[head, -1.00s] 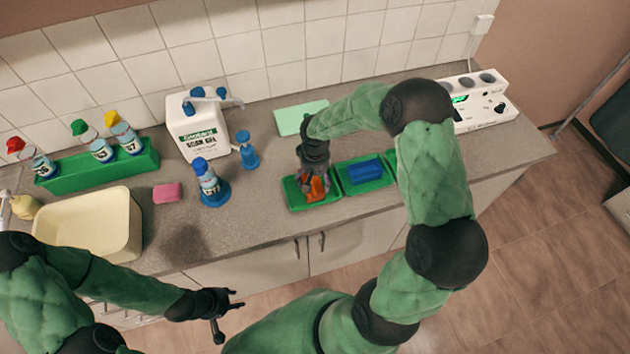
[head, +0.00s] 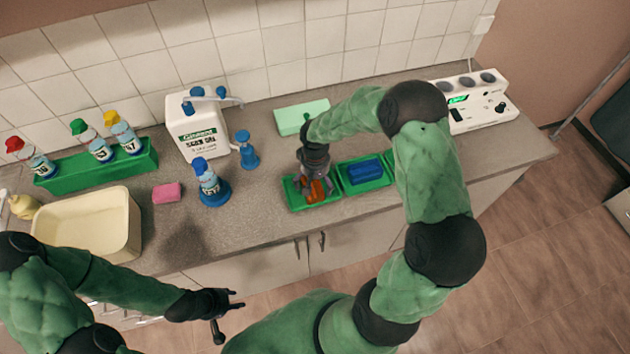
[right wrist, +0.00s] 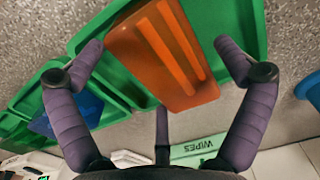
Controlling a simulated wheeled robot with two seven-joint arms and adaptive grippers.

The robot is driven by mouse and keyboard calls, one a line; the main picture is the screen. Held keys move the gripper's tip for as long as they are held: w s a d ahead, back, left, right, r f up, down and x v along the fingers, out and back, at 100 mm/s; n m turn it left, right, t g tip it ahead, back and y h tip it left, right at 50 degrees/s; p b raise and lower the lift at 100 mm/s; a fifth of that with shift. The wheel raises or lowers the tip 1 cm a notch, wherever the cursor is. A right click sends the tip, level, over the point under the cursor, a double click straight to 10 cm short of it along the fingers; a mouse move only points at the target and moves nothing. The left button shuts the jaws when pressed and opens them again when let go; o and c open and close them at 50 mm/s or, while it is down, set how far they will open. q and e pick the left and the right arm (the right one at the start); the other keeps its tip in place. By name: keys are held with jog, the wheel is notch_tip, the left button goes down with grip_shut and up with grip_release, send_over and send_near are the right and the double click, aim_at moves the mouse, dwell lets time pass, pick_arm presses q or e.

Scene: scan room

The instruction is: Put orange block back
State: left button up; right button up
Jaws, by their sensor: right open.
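The orange block (head: 317,190) lies in the left green tray (head: 294,202) on the counter. In the right wrist view the orange block (right wrist: 165,55) sits between the spread fingers, over the green tray (right wrist: 243,30). My right gripper (head: 316,180) is directly above the block, open around it; I cannot tell whether any finger touches it. The right gripper also shows in the right wrist view (right wrist: 165,75). My left gripper (head: 228,306) hangs empty in front of the counter, left of the cabinet handles, its fingers apart.
A green tray (head: 347,187) with a blue block (head: 364,171) stands just right. Behind is a pale green box (head: 300,116). To the left are a blue-capped bottle (head: 207,178), a white canister (head: 196,128), a pink block (head: 167,193) and a cream basin (head: 90,225).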

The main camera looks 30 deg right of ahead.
aim_at(315, 182)
jog(key=shift+r, duration=0.25)
notch_tip(315, 182, up, 12)
jog(key=p, duration=0.1)
jog(key=shift+f, duration=0.1)
dwell(1.4)
